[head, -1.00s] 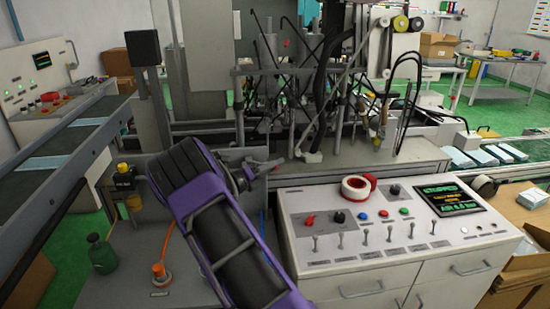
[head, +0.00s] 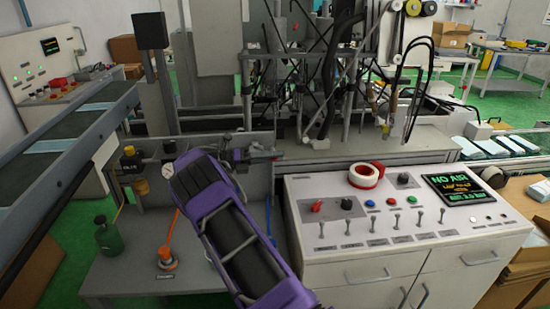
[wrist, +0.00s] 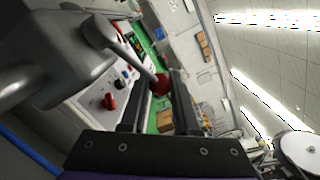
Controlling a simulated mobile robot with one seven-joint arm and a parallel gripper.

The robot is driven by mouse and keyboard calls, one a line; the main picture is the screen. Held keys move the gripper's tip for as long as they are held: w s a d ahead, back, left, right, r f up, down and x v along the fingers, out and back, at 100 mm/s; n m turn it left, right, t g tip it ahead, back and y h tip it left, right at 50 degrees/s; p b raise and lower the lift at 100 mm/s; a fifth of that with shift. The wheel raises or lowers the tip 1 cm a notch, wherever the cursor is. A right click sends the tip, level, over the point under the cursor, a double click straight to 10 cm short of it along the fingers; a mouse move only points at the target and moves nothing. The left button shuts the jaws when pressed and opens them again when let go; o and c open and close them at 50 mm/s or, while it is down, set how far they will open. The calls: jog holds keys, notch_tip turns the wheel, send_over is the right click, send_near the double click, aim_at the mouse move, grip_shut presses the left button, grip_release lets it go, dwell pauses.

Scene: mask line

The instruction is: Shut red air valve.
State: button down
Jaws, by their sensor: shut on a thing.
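The red air valve shows in the wrist view as a grey lever with a red end (wrist: 160,86), running from a large grey body (wrist: 55,65) at the upper left. My gripper (wrist: 163,76) has its two black fingers on either side of the red end and is shut on it. In the head view my gripper (head: 264,153) is at the grey panel behind the bench, left of the white console. My purple arm hides much of the valve there. The console screen (head: 464,188) reads "NO AIR" in green.
The white console (head: 330,248) with switches and knobs stands just right of my arm. A tape roll (head: 364,175) lies on it. A round white gauge (head: 168,171), a green bottle (head: 108,237) and an orange-capped fitting (head: 166,258) are to the left.

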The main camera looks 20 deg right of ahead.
jog(key=c, duration=0.9)
grip_release()
jog(key=shift+b+v, duration=2.85)
jog(key=shift+v, duration=3.15)
jog(key=shift+r, duration=0.1)
